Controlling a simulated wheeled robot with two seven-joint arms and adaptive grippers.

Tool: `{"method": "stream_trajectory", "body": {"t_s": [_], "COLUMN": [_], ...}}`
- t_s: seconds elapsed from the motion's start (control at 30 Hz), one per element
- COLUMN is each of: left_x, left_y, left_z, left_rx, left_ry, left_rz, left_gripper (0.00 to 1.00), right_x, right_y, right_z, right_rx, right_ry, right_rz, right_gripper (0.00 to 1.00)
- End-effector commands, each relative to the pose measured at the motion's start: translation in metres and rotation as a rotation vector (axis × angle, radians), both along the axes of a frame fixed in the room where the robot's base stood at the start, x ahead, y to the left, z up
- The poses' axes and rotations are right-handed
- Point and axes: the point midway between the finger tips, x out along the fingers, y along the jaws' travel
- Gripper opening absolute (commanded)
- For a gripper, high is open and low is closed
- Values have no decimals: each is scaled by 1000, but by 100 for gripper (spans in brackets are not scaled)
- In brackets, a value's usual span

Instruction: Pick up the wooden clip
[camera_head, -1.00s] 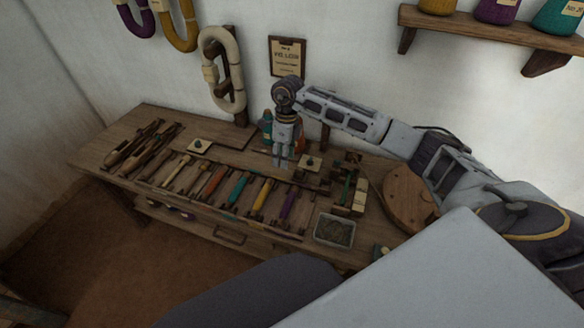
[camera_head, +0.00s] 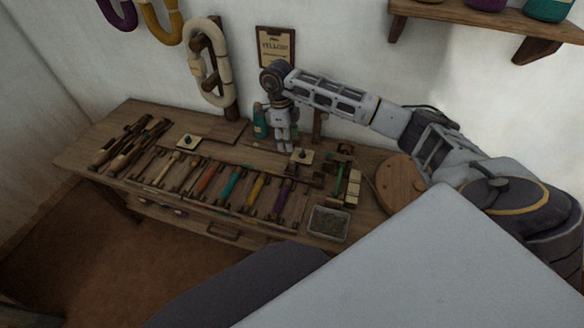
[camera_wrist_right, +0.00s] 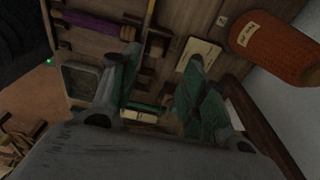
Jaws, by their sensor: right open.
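My right gripper (camera_head: 284,148) hangs fingers down over the back part of the workbench (camera_head: 90,165). In the right wrist view its two green-padded fingers (camera_wrist_right: 165,62) are apart, with nothing held between them. Small brown wooden pieces (camera_wrist_right: 156,48) show on the bench between and beyond the fingertips; I cannot tell for sure which is the wooden clip. A small brown wooden item (camera_head: 345,149) lies at the bench's back right, apart from the gripper in the head view. My left gripper is out of view.
Bobbins in several colours (camera_head: 231,184) lie in a row on the bench. A metal tray (camera_head: 328,223) is at its front right, a round wooden disc (camera_head: 400,183) to the right.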

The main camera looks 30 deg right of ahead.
Motion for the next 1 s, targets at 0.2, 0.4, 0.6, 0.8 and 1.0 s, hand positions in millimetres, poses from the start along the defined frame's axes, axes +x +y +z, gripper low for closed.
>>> {"method": "stream_trajectory", "body": {"t_s": [0.2,0.4,0.6,0.8,1.0], "left_x": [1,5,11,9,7], "left_y": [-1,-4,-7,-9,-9], "left_z": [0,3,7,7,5], "left_rx": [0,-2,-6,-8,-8], "left_ry": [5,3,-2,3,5], "left_rz": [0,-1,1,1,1], "left_gripper": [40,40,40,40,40], "right_x": [-4,-6,-6,-6,-7], "right_y": [-2,-4,-5,-5,-5], "right_z": [-31,-54,-63,-63,-66], "right_rx": [0,1,1,1,0], "right_ry": [4,3,1,1,1], "right_rz": [-1,0,0,0,0], "right_gripper": [45,45,45,45,45]}}
